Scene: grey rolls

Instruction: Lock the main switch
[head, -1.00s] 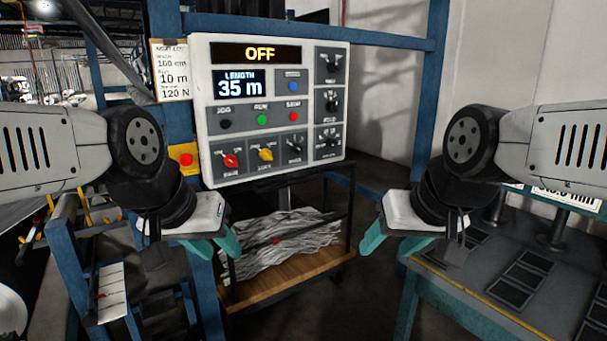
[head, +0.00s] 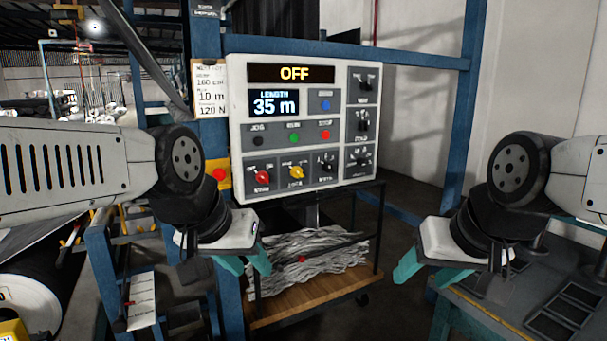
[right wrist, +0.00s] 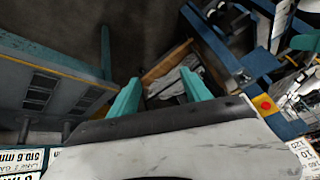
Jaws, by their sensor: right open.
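The white control panel (head: 236,120) stands ahead, with a display (head: 292,73) reading OFF. At its lower left is a red knob (head: 262,177), whose small label seems to read MAIN. Just right of it is a yellow knob (head: 296,171), labelled LOCK as far as I can read. My left gripper (head: 247,263) is open and empty, below and in front of the panel's lower left. My right gripper (head: 428,268) is open and empty, low and right of the panel; its spread teal fingers also show in the right wrist view (right wrist: 158,95). Neither gripper touches a knob.
A yellow box with a red button (head: 218,174) is on the blue frame left of the panel. Below the panel, a cart (head: 310,302) holds grey strands. A teal-edged bench (head: 480,312) is at the right. The space before the panel is clear.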

